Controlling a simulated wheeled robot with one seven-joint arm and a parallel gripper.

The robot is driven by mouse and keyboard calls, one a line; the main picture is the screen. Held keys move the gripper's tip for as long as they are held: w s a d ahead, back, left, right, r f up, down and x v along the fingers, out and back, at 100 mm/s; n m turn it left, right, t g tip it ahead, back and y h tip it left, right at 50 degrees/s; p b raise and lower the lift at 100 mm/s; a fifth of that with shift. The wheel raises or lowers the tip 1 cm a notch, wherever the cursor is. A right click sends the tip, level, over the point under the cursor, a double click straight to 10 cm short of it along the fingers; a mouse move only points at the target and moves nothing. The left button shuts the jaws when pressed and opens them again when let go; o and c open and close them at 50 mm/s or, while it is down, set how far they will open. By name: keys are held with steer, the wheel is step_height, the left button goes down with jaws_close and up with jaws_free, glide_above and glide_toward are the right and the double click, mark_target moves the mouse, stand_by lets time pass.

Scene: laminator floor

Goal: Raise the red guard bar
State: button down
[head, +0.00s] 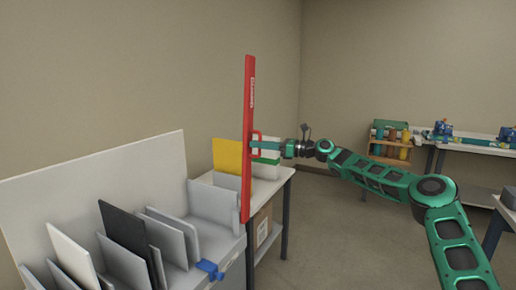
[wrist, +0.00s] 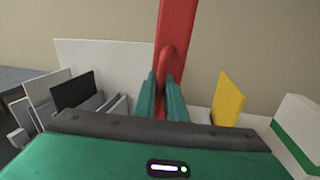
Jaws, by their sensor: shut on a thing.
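The red guard bar (head: 248,190) stands upright in the head view, close to vertical, at the right end of the grey sorting rack. A red loop handle sticks out from its right side. My gripper (head: 258,146) comes in from the right and is shut on this handle. In the wrist view the bar (wrist: 177,28) rises in the middle, and my gripper's two teal fingers (wrist: 164,92) are on either side of the red handle (wrist: 173,65). The fingers hide part of the handle's lower end.
The rack's upright panels (head: 122,235) stand at the left, with a blue clamp (head: 209,268) at its front edge. A yellow board (head: 226,154) and a white-green box (head: 267,158) stand behind the bar. Another workbench (head: 470,145) is at the right; floor between is open.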

steer(key=c, duration=1.8)
jaws_free()
steer(key=shift+w+d+f, duration=0.15)
steer(key=shift+w+d, duration=0.15)
steer(key=shift+w, duration=0.15)
steer(key=shift+s, duration=0.1)
steer(key=shift+d, duration=0.1)
steer(key=v, duration=1)
steer(key=shift+d, duration=0.3)
steer(key=shift+s+f, duration=0.1)
steer(key=shift+f, duration=0.05)
